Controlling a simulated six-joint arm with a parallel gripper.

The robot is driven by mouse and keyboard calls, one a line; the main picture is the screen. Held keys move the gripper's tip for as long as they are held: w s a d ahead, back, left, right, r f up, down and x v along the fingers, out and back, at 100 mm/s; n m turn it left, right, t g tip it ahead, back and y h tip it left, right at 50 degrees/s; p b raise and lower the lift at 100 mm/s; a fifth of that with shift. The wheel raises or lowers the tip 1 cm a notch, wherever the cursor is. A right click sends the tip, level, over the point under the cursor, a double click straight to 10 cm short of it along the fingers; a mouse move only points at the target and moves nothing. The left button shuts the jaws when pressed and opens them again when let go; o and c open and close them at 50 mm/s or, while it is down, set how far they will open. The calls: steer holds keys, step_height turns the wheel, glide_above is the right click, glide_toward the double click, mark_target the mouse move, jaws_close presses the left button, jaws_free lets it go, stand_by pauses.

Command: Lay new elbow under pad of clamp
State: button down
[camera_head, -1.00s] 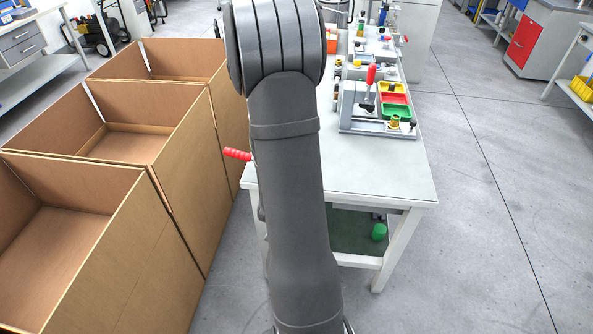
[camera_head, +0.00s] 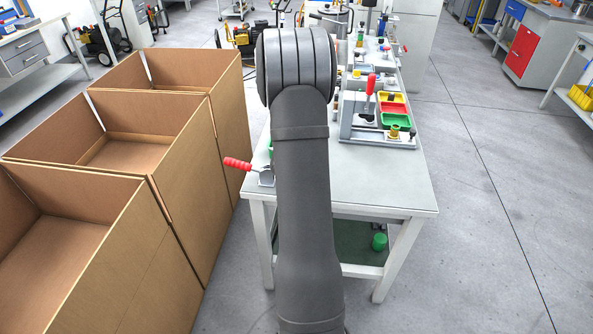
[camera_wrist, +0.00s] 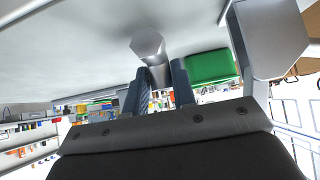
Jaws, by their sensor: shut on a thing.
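My gripper (camera_wrist: 162,88) shows in the wrist view, with its two dark fingers shut on a grey metal piece with a hexagonal end, perhaps the new elbow (camera_wrist: 148,44). The piece sticks out beyond the fingertips. In the head view my arm hides the gripper and the held piece. A clamp with a red handle (camera_head: 238,163) and grey base (camera_head: 266,177) is at the table's left edge, partly behind my arm. A second red-handled clamp (camera_head: 370,86) stands upright on a grey fixture farther back. I cannot tell which clamp is the task's, and neither pad shows clearly.
The pale table (camera_head: 385,180) has bare room at its front right. Yellow, red and green trays (camera_head: 394,105) and a brass fitting (camera_head: 394,132) sit at the fixture. Large cardboard boxes (camera_head: 170,150) stand left of the table. A green block (camera_wrist: 208,67) shows beside the fingers.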

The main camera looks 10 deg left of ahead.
steer(key=shift+w+f, duration=0.2)
steer(key=shift+w, duration=0.15)
steer(key=shift+f, duration=0.1)
steer(key=shift+f, duration=0.15)
steer(key=c, duration=1.2)
jaws_free()
steer(key=shift+r, duration=0.2)
steer(key=v, duration=1.2)
